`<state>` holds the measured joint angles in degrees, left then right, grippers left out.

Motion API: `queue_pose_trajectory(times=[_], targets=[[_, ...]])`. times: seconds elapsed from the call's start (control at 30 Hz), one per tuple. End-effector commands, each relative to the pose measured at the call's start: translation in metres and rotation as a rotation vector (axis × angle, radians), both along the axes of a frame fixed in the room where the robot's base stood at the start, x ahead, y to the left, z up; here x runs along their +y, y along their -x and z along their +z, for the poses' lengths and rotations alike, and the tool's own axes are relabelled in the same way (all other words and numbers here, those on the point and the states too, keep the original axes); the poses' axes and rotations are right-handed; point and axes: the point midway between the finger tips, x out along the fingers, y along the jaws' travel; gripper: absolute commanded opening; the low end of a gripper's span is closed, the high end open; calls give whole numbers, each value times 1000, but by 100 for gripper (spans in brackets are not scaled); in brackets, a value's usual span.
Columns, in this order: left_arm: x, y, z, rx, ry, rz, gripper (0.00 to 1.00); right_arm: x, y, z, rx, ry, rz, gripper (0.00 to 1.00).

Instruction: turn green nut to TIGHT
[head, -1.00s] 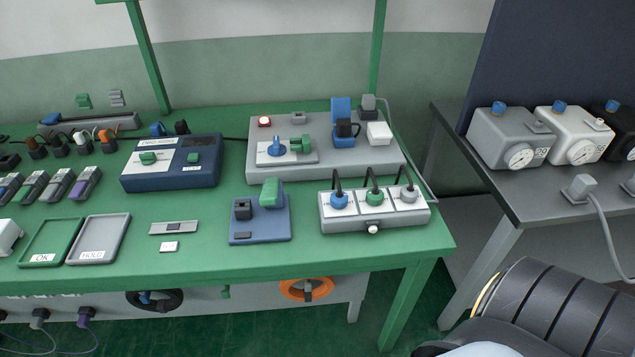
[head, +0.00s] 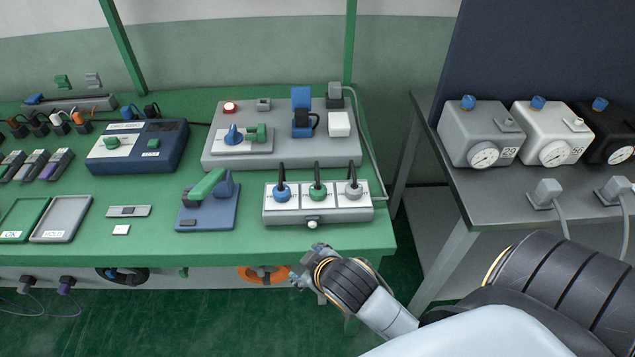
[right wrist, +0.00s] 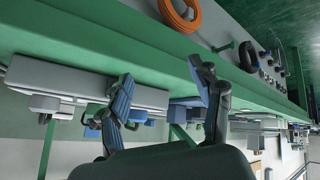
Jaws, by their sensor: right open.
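The green nut (head: 317,193) is the middle one of three on a grey-white box (head: 340,213) near the table's front right edge, between a blue nut (head: 282,192) and a grey nut (head: 353,188). A black stem rises from each. TIGHT lettering is too small to read. My right gripper (head: 303,270) is below and in front of the box, apart from the nut. In the right wrist view the fingers of my right gripper (right wrist: 165,105) are spread with nothing between them. The green nut cannot be made out there. My left gripper is not in view.
Left of the box is a blue base (head: 208,217) with a slanted green handle (head: 206,188). A grey panel (head: 300,153) stands behind. An orange ring (head: 262,274) hangs below the table edge. A grey table (head: 540,183) with gauge boxes is at the right.

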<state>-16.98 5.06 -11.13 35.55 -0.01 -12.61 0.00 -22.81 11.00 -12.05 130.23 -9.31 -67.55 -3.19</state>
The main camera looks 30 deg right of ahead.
Motion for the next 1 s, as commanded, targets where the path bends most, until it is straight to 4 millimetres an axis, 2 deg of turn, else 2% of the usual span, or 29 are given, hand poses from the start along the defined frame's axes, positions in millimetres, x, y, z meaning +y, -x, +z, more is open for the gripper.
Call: queue_pose_trajectory(times=[0.03,0.17,0.27,0.33,0.43,0.5,0.57,0.63,0.73,0.8,0.87,0.9,0.97,1.0], targets=[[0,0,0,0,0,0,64,1,-24,16,-89,41,38,64],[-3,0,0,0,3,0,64,11,-78,63,-329,153,150,64],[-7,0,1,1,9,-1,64,26,-116,112,-543,266,260,64],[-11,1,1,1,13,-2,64,43,-140,154,-723,370,362,64],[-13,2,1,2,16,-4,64,83,-162,223,-1025,568,561,64],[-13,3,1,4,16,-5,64,119,-163,264,-1240,729,732,64],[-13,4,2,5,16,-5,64,150,-155,287,-1410,875,894,64],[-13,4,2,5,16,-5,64,180,-141,297,-1580,1048,1101,64],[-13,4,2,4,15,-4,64,207,-121,284,-1758,1298,1442,64],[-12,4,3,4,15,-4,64,207,-112,260,-1821,1463,1716,64],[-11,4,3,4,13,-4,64,194,-110,235,-1825,1591,1975,64],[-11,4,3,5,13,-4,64,178,-112,218,1659,-1539,-1997,64],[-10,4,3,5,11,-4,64,144,-118,195,1396,-1430,-2006,64],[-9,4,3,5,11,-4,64,117,-122,183,1233,-1358,-2016,64]])
